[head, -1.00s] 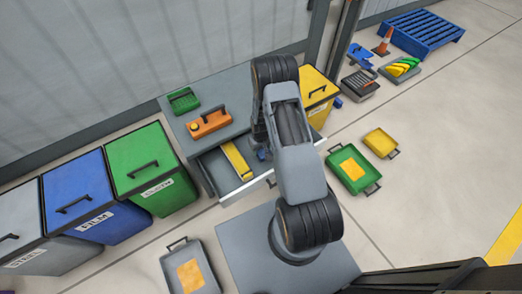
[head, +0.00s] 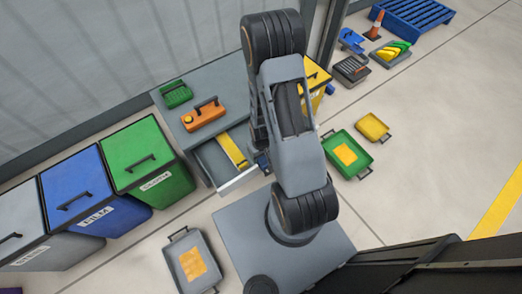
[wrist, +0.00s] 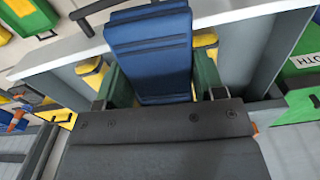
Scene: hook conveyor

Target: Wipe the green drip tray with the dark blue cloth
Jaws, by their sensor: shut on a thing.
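The dark blue cloth (wrist: 150,50) is a folded, flat pad between the two green fingers of my gripper (wrist: 163,80) in the wrist view. My gripper is shut on it, over the open drawer. In the head view my arm hides most of the gripper; a small bit of dark blue (head: 262,160) shows beside the arm at the drawer's right end. The green drip tray (head: 345,138) lies on the floor right of my arm, with an orange-yellow patch (head: 346,154) in it. A green tray corner (wrist: 38,22) shows at the wrist view's top left.
The open drawer (head: 211,158) holds a yellow item (head: 233,150). An orange box (head: 203,115) and a green box (head: 176,95) stand on the cabinet. A yellow tray (head: 373,127) and a grey tray (head: 180,250) lie on the floor.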

